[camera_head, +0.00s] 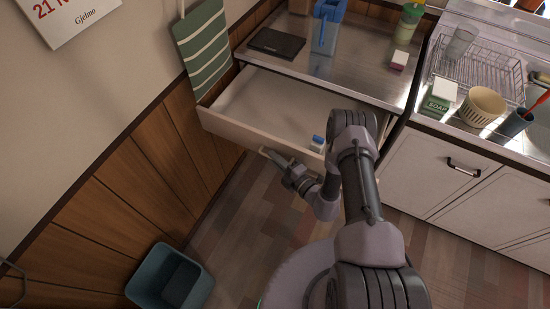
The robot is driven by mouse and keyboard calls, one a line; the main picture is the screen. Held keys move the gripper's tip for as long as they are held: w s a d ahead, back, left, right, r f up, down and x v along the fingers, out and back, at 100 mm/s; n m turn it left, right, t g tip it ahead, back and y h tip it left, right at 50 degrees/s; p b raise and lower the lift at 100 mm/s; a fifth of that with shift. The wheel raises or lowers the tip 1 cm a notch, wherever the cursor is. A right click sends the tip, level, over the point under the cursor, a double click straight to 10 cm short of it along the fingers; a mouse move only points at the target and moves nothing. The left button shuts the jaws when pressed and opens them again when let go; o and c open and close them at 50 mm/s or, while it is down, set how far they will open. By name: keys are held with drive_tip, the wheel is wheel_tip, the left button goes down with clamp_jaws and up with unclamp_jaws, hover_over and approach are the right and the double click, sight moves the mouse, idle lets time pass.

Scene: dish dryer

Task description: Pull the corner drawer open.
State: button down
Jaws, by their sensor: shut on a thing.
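The corner drawer (237,125) is pulled well out from under the metal counter in the corner. Its pale inside shows, mostly bare, with a small blue and white item (317,143) at its right end. My gripper (273,156) is at the drawer's front, shut on the drawer handle (264,152). My gripper and arm hide part of the handle and the right end of the drawer front.
A teal bin (170,280) stands on the floor at lower left. A striped green towel (203,45) hangs on the left wall near the drawer's corner. White cabinets (430,170) stand to the right. The wood floor before the drawer is clear.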

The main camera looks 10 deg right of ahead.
drive_tip(key=c, duration=1.5)
unclamp_jaws()
drive_tip(key=p+v, duration=0.4)
drive_tip(key=v, duration=1.3)
drive_tip(key=shift+s+d, duration=0.1)
drive_tip(key=shift+s, duration=0.05)
